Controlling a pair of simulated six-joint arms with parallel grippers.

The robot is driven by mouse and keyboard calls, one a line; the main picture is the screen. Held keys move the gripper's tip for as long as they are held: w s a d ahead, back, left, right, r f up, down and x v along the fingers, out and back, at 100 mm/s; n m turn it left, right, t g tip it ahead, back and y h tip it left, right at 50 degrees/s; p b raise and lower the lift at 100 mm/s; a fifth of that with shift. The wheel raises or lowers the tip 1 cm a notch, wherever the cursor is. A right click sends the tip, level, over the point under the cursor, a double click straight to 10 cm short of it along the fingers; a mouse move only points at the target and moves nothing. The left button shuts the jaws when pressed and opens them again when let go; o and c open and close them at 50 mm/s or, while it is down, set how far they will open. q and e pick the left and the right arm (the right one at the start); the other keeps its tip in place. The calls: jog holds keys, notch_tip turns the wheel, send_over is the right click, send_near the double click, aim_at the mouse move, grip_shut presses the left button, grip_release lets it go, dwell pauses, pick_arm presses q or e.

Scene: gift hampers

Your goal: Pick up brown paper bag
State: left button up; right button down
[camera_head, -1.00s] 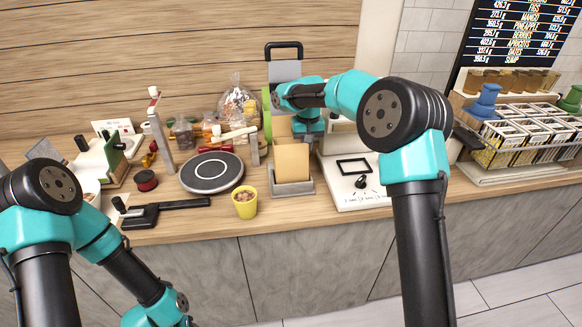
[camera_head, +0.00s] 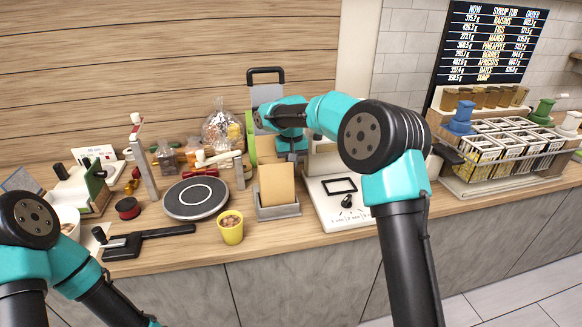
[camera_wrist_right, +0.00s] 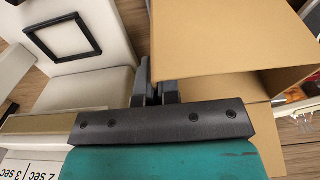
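The brown paper bag (camera_head: 277,185) stands upright in a grey holder (camera_head: 279,211) on the wooden counter. In the right wrist view the bag (camera_wrist_right: 225,35) fills the upper right, its mouth open towards the camera. My right gripper (camera_head: 292,157) is at the bag's upper right edge, partly hidden in the head view. In the wrist view its fingers (camera_wrist_right: 157,92) are close together, one on each side of the bag's left side wall, and appear shut on it. My left arm is at the lower left; its gripper is out of the picture.
A white scale-like device (camera_head: 338,211) stands right of the holder. A yellow cup (camera_head: 231,233) and a dark round plate (camera_head: 195,198) are to the left. A rack of jars (camera_head: 497,160) stands at the far right.

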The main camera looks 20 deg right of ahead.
notch_tip(320, 180, up, 17)
dwell(1.2)
jog(key=shift+f, duration=0.1)
dwell(0.8)
jog(key=shift+a, duration=0.1)
dwell(0.8)
